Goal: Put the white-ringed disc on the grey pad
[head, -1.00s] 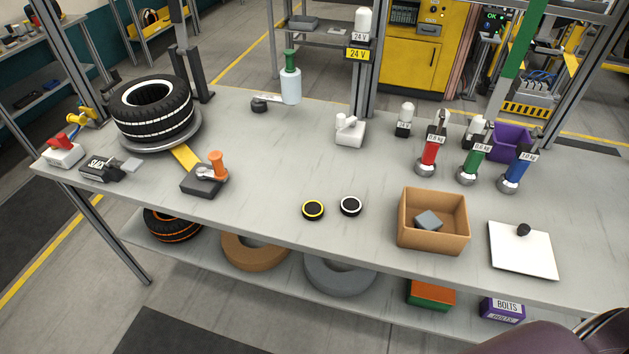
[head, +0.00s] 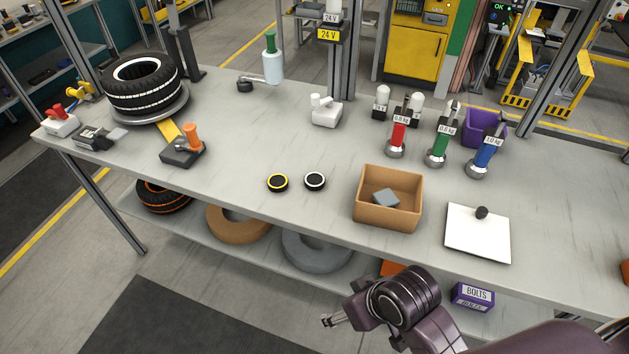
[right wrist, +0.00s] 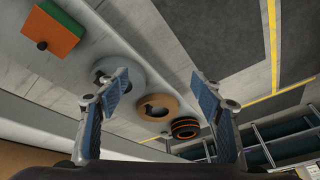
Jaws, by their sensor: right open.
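The white-ringed disc (head: 315,181), black with a white ring, lies flat on the workbench in the head view, just right of a yellow-ringed disc (head: 277,183). A flat grey pad (head: 118,134) lies at the bench's left end, beside a black device. My right gripper (head: 330,320) is low in front of the bench, away from the disc. In the right wrist view its two blue-lined fingers (right wrist: 160,82) are spread apart with nothing between them. The disc and the pad cannot be made out in the right wrist view. My left gripper is out of view.
A brown box (head: 362,205) with a grey block stands right of the discs, and a white board (head: 460,245) with a dark knob lies beyond it. A black stand with an orange handle (head: 192,137) is to the left.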

